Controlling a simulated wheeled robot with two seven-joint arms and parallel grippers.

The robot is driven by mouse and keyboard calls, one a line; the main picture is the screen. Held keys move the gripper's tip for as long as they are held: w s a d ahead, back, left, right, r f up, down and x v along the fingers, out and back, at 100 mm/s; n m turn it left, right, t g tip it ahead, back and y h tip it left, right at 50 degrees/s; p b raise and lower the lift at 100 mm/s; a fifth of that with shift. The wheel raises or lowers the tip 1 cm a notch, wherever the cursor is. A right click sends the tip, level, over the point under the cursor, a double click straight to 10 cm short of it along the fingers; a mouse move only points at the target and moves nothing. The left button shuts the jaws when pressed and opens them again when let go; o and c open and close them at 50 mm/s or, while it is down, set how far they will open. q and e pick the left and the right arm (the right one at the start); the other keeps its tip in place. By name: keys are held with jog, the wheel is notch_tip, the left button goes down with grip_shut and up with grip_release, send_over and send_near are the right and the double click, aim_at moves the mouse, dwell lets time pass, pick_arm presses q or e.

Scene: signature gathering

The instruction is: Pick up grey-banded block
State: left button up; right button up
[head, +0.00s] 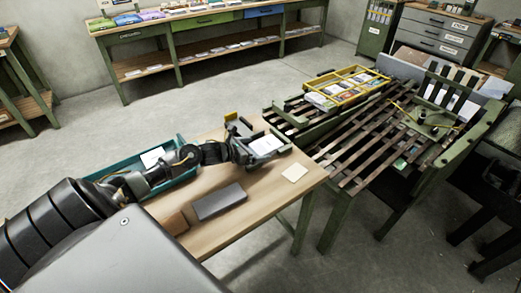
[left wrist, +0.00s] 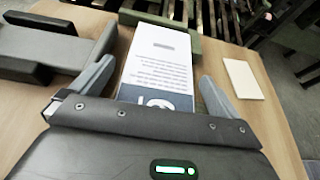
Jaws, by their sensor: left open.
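A white printed block with a dark grey-blue band (left wrist: 155,98) across its near end lies between the fingers of my left gripper (left wrist: 155,90) in the left wrist view. A gap shows beside each finger, so the jaws are open around it and not closed on it. In the head view my left gripper (head: 246,146) is low over the wooden table's far edge, and the white block (head: 266,145) shows just beyond it, partly hidden. Its underside is hidden by the gripper. My right gripper is not in view.
A dark grey slab (head: 220,201) lies on the wooden table (head: 262,200), with a small cream pad (head: 295,172) to its right. A teal tray (head: 181,180) is behind my left arm. A green slatted rack (head: 365,140) with a yellow divided tray (head: 346,88) adjoins at right.

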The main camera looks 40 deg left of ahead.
pick_arm(q)
jog(key=shift+c, duration=0.3)
jog(key=c, duration=1)
jog(key=shift+c, duration=1)
jog(key=shift+r, duration=0.15)
